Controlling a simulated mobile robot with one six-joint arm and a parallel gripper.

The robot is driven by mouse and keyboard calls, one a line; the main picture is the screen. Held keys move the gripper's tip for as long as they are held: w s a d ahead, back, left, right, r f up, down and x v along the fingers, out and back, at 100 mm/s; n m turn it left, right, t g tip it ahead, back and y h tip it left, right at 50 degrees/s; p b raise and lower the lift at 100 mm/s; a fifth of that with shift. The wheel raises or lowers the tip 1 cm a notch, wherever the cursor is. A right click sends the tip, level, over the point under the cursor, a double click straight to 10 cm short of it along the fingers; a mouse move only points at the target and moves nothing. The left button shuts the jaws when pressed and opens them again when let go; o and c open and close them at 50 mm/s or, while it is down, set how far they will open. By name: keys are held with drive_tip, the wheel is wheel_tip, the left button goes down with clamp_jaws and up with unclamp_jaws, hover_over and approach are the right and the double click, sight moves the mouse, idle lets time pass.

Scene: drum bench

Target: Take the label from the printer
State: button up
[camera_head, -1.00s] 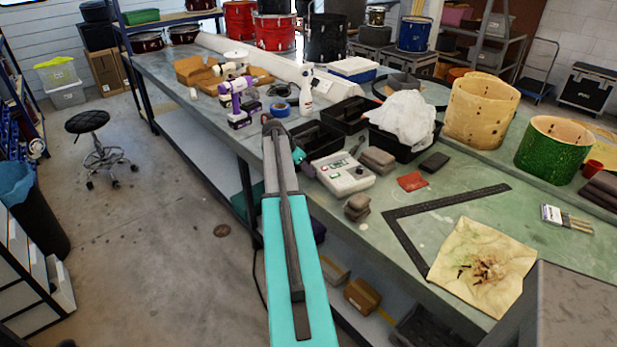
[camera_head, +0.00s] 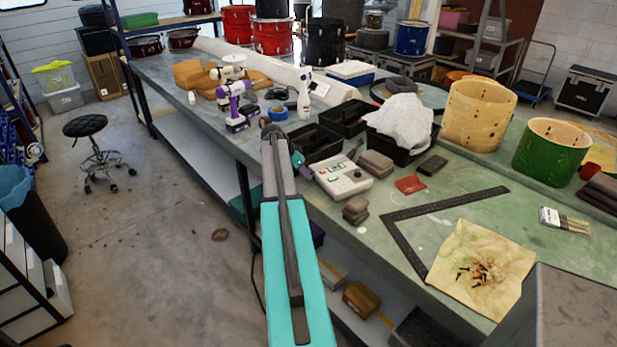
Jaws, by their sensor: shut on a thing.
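The label printer (camera_head: 343,179) is a white box with a small green screen and keys, on the green bench right of my arm. My gripper (camera_head: 307,173) is small and dark at the printer's left edge, mostly hidden behind my grey and teal arm. It is shut on the label, though the label itself is too small and too covered to make out. I cannot tell whether the label still touches the printer.
Dark trays (camera_head: 317,142) stand behind the printer, one with white cloth (camera_head: 400,121). A purple drill (camera_head: 237,104), spray bottle (camera_head: 304,96) and blue tape (camera_head: 278,113) stand farther back. A black square (camera_head: 402,236) lies to the right.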

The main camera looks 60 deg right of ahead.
drive_tip(key=shift+a, duration=0.25)
idle(0.3)
drive_tip(key=shift+w+a+b, duration=0.25)
drive_tip(key=shift+a, duration=0.4)
drive_tip(key=shift+w+a+b, duration=0.25)
drive_tip(key=shift+a, duration=0.35)
idle(0.9)
drive_tip(key=shift+r+p, duration=0.3)
drive_tip(key=shift+r, duration=0.8)
idle(1.3)
drive_tip(key=shift+r+p, duration=0.75)
drive_tip(key=shift+r, duration=1.65)
